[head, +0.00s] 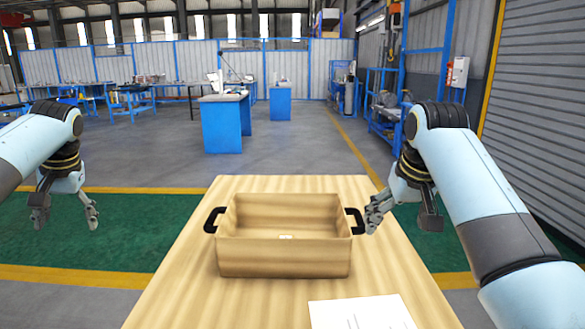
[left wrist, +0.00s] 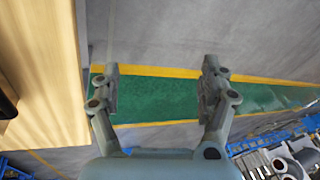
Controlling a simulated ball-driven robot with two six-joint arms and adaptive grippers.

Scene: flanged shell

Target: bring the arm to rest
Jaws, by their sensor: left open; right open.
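My left gripper (head: 65,215) hangs open and empty to the left of the table, over the green floor strip. In the left wrist view its two fingers (left wrist: 160,88) stand apart with only floor between them. My right gripper (head: 403,215) is open beside the right handle of a wood-coloured box, over the table's right side. I cannot tell whether its finger touches the black handle (head: 355,221). The box (head: 284,262) stands upright on the wooden table (head: 180,300) and has a second black handle (head: 214,219) on its left.
A white sheet (head: 360,313) lies at the table's front edge. In the left wrist view the table edge (left wrist: 50,70) is at the left. Blue workbenches (head: 222,125) stand far back. The floor left of the table is clear.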

